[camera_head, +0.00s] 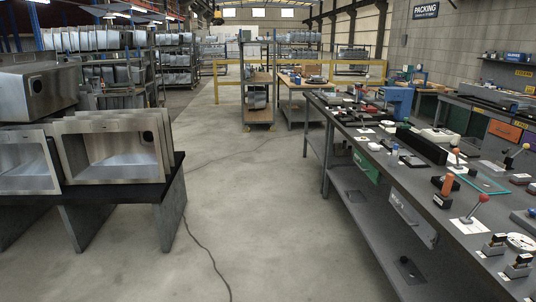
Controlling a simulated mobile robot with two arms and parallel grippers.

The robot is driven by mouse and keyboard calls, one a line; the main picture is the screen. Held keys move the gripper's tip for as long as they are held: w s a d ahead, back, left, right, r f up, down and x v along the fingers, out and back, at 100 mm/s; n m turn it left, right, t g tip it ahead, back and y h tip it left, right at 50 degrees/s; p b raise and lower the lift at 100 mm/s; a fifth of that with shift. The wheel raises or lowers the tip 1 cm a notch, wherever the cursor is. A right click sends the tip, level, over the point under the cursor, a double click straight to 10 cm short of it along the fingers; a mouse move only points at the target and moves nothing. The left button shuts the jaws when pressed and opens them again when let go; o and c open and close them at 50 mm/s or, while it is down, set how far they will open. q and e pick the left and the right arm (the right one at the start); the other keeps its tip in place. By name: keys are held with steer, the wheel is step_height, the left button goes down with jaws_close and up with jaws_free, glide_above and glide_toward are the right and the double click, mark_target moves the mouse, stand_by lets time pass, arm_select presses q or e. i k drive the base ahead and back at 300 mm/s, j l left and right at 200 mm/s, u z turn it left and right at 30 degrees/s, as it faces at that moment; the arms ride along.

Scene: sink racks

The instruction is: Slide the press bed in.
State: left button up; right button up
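No part that I can clearly name as the press bed shows in the head view. A blue machine (398,102) stands towards the far part of the long dark workbench (345,160) on the right; it is too small to tell whether it is a press or has a sliding bed. Neither of my grippers is in view.
Steel sinks (108,153) stand on a dark-topped stand (172,190) at the left. Levers, including a red-knobbed one (475,207), and small fixtures crowd the workbench. A wheeled cart (258,105) stands farther back. The concrete floor between is open, with a dark cable (207,250).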

mark_target(350, 117)
steer(key=i, duration=2.25)
